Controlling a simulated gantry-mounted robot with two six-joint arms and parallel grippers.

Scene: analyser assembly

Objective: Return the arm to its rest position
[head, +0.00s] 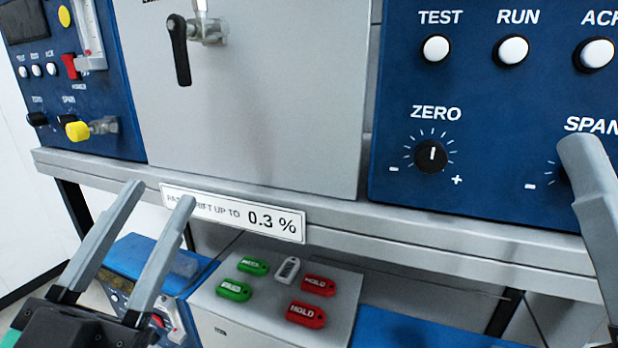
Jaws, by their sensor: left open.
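My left gripper (161,198) is at the lower left, its two grey fingers spread apart with nothing between them. Its fingertips point up in front of the shelf's front edge, close to the left end of the drift label in the picture. Part of my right gripper (594,200) shows at the right edge as one grey finger in front of the right blue panel. Its other finger is out of frame, so its opening is hidden.
A grey shelf (400,225) carries blue analyser panels (480,90) with buttons and knobs, and a grey cabinet (270,90) with a black-handled valve (180,50). A label (235,212) reads 0.3 %. Below, green tags (234,290), red tags (306,314) and a white tag (287,270) lie on a grey box (340,300).

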